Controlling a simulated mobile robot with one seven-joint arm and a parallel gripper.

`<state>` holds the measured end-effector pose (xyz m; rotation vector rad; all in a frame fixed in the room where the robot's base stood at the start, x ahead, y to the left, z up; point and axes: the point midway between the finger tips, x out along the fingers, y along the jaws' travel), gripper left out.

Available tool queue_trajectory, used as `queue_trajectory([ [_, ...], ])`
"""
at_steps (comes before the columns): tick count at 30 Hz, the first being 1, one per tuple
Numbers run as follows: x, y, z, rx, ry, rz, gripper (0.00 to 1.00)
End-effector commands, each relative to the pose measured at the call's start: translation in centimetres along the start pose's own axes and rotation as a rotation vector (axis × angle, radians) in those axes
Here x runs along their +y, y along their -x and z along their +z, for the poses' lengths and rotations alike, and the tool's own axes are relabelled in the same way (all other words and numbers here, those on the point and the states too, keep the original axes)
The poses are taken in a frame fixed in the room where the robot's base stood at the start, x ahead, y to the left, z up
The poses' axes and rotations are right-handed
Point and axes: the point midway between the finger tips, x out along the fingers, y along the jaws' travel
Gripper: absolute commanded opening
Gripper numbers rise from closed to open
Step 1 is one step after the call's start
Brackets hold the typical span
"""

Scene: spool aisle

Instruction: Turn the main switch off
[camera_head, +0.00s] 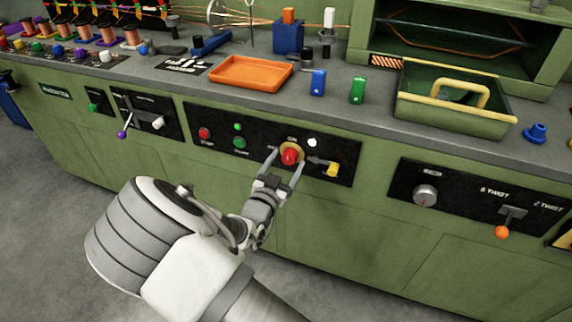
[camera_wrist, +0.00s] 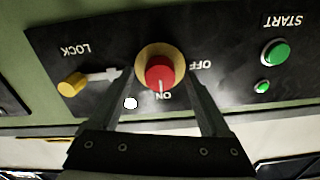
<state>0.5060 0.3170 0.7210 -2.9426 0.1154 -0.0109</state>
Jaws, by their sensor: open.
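The main switch is a red knob (camera_head: 290,157) on a yellow round plate, set in the black front panel. In the wrist view the red knob (camera_wrist: 159,70) appears upside down, with its white line pointing to the ON label; OFF is at its side. My gripper (camera_head: 286,161) is open, with one finger on each side of the knob. The wrist view also shows the fingers (camera_wrist: 159,77) spread around it, with a gap on both sides; I cannot tell whether either touches. A yellow LOCK handle (camera_wrist: 72,84) with a grey bar reaching toward the switch sits beside it.
A white lamp (camera_head: 312,142) glows near the switch. Green START (camera_head: 239,143) and red STOP (camera_head: 204,133) buttons are left on the same panel. A lever with an orange ball (camera_head: 502,232) sticks out at right. An orange tray (camera_head: 250,73) stands on the counter above.

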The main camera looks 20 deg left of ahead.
Motion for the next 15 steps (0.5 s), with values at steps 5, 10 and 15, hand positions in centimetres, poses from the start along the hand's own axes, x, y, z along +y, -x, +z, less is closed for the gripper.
queue_trajectory([
  [5, -0.01, -0.08, -0.01, 0.0, 0.0, 0.0, 0.81],
  [10, 0.0, -0.06, -0.01, 0.0, 0.0, 0.0, 0.64],
  [15, 0.0, -0.04, 0.0, 0.0, 0.0, 0.0, 0.33],
])
